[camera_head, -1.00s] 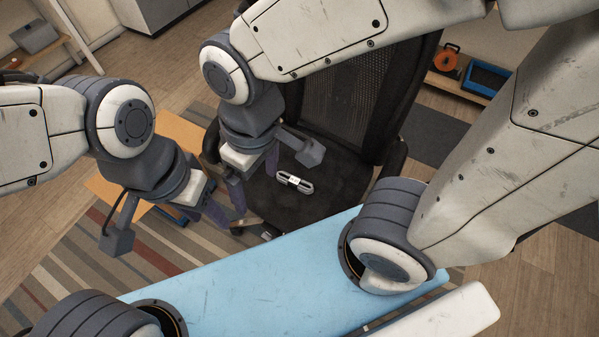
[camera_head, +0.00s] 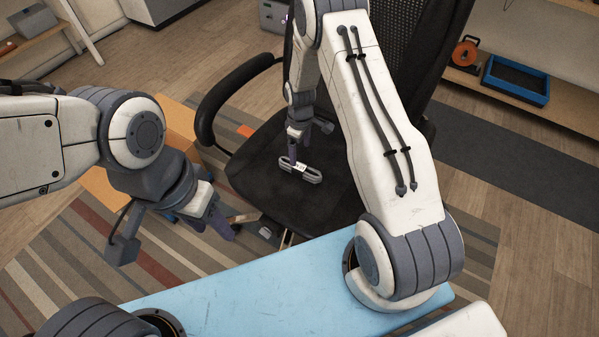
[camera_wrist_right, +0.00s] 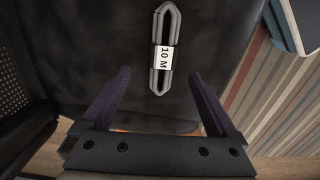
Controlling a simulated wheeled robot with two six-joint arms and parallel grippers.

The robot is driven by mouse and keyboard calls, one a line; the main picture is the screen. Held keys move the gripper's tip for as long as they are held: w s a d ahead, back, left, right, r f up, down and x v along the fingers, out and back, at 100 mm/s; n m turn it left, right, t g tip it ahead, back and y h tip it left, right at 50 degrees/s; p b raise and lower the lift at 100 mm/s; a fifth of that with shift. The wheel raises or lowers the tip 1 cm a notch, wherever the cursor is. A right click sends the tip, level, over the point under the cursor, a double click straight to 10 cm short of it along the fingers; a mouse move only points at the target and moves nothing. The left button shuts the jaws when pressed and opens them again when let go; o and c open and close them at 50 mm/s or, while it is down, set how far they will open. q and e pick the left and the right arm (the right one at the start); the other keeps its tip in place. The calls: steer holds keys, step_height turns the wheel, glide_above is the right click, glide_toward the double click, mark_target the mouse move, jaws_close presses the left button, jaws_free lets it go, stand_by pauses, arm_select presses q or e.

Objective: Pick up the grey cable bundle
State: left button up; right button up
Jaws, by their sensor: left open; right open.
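The grey cable bundle (camera_head: 308,172) lies on the black seat of the office chair (camera_head: 260,190). It is a long loop with a white label around its middle. In the right wrist view the bundle (camera_wrist_right: 161,78) lies ahead of the fingertips, roughly between their lines, and the label reads "10 M". My right gripper (camera_head: 292,158) is just above the seat at the bundle's left end in the head view. It is open and empty in the right wrist view (camera_wrist_right: 162,82). My left gripper (camera_head: 222,225) is open and empty, left of the chair's front edge.
The chair's armrest (camera_head: 235,95) and mesh backrest (camera_head: 400,60) rise around the seat. A wooden shelf (camera_head: 560,108) at the right holds an orange reel (camera_head: 465,52) and a blue tray (camera_head: 517,80). A striped rug (camera_head: 70,245) lies on the floor.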

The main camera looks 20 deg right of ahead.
mark_target(300, 166)
steer(key=f, duration=0.5)
steer(key=f+b, duration=0.1)
steer(key=f, duration=0.2)
steer(key=shift+s+a+f, duration=0.1)
steer(key=shift+s+f, duration=0.15)
steer(key=shift+f, duration=0.1)
jaws_close()
steer(key=shift+r, duration=0.1)
